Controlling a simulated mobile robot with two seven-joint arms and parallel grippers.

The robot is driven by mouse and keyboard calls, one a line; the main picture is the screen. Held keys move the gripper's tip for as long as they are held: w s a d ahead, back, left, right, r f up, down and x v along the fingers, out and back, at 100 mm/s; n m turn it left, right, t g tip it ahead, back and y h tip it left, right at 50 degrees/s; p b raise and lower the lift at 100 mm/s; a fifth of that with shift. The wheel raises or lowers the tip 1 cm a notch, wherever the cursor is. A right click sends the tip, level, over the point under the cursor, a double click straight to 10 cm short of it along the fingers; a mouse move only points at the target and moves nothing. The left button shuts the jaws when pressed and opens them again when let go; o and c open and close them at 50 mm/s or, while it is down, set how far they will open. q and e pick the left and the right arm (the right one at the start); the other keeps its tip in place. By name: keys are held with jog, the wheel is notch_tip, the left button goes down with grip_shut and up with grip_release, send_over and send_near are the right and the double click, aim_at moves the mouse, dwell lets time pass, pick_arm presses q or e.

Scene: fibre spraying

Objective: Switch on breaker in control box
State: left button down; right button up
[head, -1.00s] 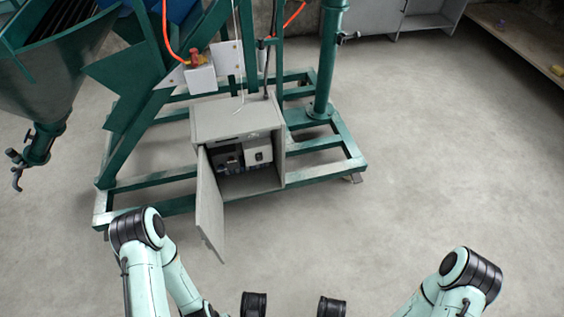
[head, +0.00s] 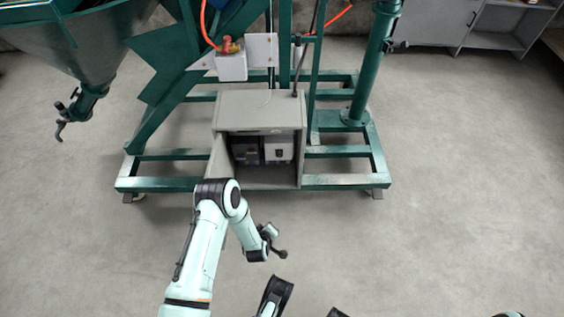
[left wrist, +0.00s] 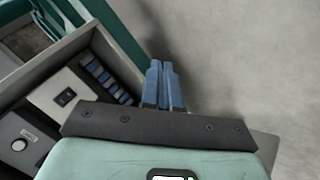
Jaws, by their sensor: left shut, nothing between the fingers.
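The grey control box (head: 261,108) stands on the green frame with its front open. Its door (head: 217,163) is swung out to the left, partly behind my left arm. Inside are a dark breaker unit (head: 246,151) and a pale switch panel (head: 279,149). In the left wrist view, a row of blue and dark breakers (left wrist: 105,79) lies beside a pale panel with a black rocker switch (left wrist: 66,97). My left gripper (left wrist: 161,66) is shut and empty, its fingertips to the right of the breakers and apart from them. It also shows in the head view (head: 280,249), in front of the box.
The green steel frame (head: 340,181) surrounds the box's base. A hopper (head: 75,45) hangs at the upper left, and a green post (head: 376,65) rises to the right of the box. Grey cabinets (head: 490,42) stand at the back right. The floor in front is clear.

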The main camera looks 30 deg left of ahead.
pick_arm(q)
jog(key=w+a+r+n+t+y, duration=0.2)
jog(key=w+r+n+t+y, duration=0.3)
jog(key=w+r+n, duration=0.4)
jog(key=w+t, duration=0.1)
jog(key=w, duration=0.2)
jog(key=shift+w+r+n+y, duration=0.2)
jog(key=shift+w+n+y, duration=0.15)
jog(key=shift+n+y, duration=0.05)
pick_arm(e)
jog(key=shift+s+a+r, duration=0.1)
jog(key=shift+s+a, duration=0.15)
jog(key=shift+s, duration=0.8)
